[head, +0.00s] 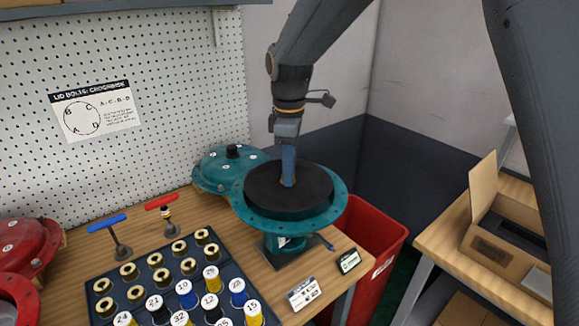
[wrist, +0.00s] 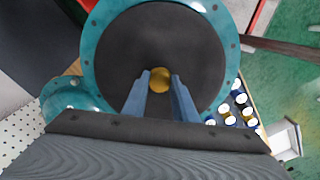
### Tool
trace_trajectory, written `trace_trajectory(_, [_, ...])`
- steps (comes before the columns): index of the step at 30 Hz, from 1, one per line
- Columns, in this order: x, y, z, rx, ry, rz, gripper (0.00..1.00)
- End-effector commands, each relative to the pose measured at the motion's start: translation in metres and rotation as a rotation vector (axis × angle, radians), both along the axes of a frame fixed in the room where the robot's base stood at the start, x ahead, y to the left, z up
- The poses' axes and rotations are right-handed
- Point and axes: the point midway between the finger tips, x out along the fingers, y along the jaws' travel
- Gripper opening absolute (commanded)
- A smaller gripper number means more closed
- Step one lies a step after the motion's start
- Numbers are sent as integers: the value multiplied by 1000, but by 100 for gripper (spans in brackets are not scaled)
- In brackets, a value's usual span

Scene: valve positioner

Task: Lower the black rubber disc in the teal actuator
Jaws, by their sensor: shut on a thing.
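The black rubber disc (head: 311,187) lies level over the teal actuator (head: 290,229), inside its bolt-holed rim. Its thick side shows at the front, standing above the rim in the head view; whether it touches the actuator I cannot tell. My gripper (head: 288,181) points straight down at the disc's middle. In the wrist view, my gripper's two blue fingers (wrist: 160,82) are shut on the small brass knob (wrist: 159,73) at the disc's centre. The disc (wrist: 150,35) looks roughly centred in the teal rim (wrist: 88,52). The actuator's inside is hidden beneath the disc.
A teal lid (head: 217,170) lies behind and left of the actuator. A dark tray (head: 140,275) of numbered caps and brass rings stands in front left. Two T-handle tools, blue (head: 107,222) and red (head: 160,202), stand behind it. A red bin (head: 375,235) is at right.

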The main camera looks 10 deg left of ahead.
Motion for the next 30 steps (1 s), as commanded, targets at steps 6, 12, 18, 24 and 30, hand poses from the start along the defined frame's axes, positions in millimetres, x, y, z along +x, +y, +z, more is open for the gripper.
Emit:
trace_trajectory(6, [0, 0, -15, 0, 0, 0, 0])
trace_trajectory(12, [0, 0, -28, 0, 0, 0, 0])
trace_trajectory(18, [0, 0, -41, 0, 0, 0, 0])
trace_trajectory(24, [0, -1, -44, 0, -1, 0, 0])
trace_trajectory(30, [0, -2, -46, 1, 0, 0, 0])
